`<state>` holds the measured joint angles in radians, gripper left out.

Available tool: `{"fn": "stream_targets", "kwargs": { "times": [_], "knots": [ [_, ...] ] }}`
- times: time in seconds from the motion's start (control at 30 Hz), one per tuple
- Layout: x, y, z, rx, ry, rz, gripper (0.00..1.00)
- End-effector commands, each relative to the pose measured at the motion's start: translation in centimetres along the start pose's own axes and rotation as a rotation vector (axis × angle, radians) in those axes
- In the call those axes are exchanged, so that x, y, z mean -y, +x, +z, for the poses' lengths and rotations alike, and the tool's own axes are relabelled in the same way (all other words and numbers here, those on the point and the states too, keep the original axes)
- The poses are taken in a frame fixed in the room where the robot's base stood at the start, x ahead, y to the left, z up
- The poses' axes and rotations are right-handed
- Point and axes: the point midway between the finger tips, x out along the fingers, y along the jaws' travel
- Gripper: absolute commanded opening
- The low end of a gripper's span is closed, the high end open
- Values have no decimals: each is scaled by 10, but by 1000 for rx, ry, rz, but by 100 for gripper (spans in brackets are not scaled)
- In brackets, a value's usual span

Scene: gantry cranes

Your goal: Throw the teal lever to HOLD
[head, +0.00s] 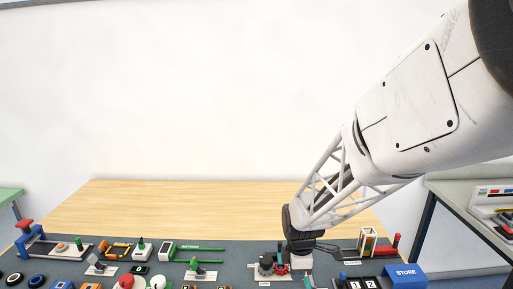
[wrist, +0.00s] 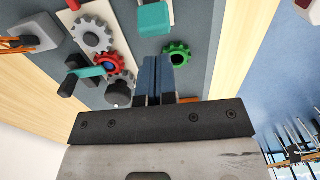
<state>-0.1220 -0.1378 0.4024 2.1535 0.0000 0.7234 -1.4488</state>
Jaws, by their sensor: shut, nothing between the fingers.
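My gripper (wrist: 154,62) shows in the wrist view with its two blue fingers side by side, shut and empty. A teal block (wrist: 154,18) lies beyond the fingertips, near the top edge, on a pale plate. A teal bar (wrist: 88,71) with a dark grip sits left of the fingers, beside a red gear (wrist: 108,64). I cannot tell for sure which teal part is the lever. No HOLD mark is readable. In the head view the fingers are hidden behind my wrist, low at the right of the middle.
A grey gear (wrist: 92,34) and a green gear (wrist: 177,53) lie close to my fingers. In the head view, a blue STORE box (head: 405,272) and a red-and-white frame (head: 367,241) stand to the right. Several small devices fill the mat to the left. The wooden strip (head: 190,205) behind is clear.

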Motion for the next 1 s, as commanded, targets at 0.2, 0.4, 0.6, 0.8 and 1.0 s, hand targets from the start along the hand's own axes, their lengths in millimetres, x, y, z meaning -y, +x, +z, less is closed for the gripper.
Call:
{"fn": "stream_targets", "kwargs": {
  "times": [0.2, 0.4, 0.6, 0.8, 1.0],
  "knots": [
    [0, 6, 0, 0, 0, -1, 0],
    [0, 13, 0, 0, 0, -1, 0],
    [0, 20, 0, 0, 0, -1, 0],
    [0, 26, 0, 0, 0, -1, 0],
    [0, 29, 0, 0, 0, 0, 0]
  ]
}}
